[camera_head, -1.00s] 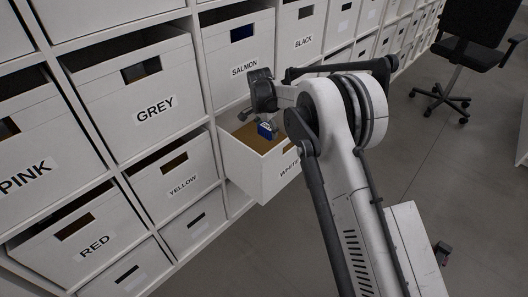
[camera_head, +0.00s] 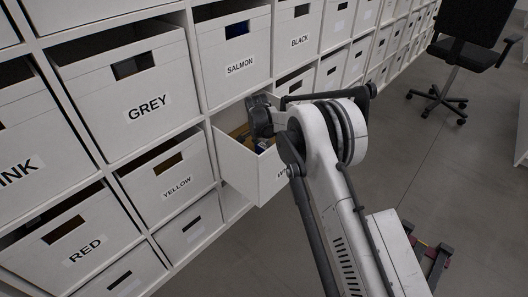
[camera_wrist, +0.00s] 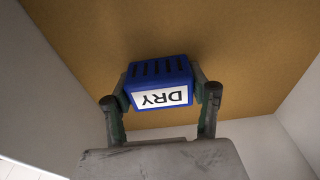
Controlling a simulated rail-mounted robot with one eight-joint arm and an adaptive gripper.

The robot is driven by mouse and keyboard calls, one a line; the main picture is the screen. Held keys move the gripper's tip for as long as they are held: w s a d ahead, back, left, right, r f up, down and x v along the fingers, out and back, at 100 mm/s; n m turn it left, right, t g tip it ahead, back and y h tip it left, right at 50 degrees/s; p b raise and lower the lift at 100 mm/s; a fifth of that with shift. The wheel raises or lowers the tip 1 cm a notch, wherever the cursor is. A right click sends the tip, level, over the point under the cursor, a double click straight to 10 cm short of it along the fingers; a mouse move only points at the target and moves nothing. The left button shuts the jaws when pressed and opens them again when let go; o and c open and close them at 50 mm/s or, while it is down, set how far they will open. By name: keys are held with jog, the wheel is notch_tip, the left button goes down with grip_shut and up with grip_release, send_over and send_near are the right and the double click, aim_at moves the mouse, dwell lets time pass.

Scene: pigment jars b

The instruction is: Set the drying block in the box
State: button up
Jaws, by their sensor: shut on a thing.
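The drying block (camera_wrist: 160,72) is blue with slots and a white label reading DRY. In the wrist view my gripper (camera_wrist: 160,88) is shut on it, one finger on each side. Below the block is the tan floor (camera_wrist: 250,40) of the box, with pale walls around it. In the head view the white box (camera_head: 255,176) is pulled out of the shelf, its label mostly hidden by my arm. My gripper (camera_head: 259,128) is at the box's opening, and a bit of the blue block (camera_head: 261,146) shows there. Whether the block touches the floor, I cannot tell.
Labelled boxes fill the shelf around the open one: SALMON (camera_head: 235,50) above, YELLOW (camera_head: 170,175) and GREY (camera_head: 130,90) to the left. A black office chair (camera_head: 470,50) stands far right. The grey floor (camera_head: 400,150) between is largely clear.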

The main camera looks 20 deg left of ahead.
aim_at(261, 149)
jog(key=shift+f, duration=0.15)
jog(key=o, duration=1.1)
jog(key=shift+o, duration=0.2)
notch_tip(261, 149, up, 12)
jog(key=s+p, duration=0.1)
jog(key=p, duration=0.2)
jog(key=shift+s+a+r, duration=0.2)
jog(key=shift+s+a, duration=0.15)
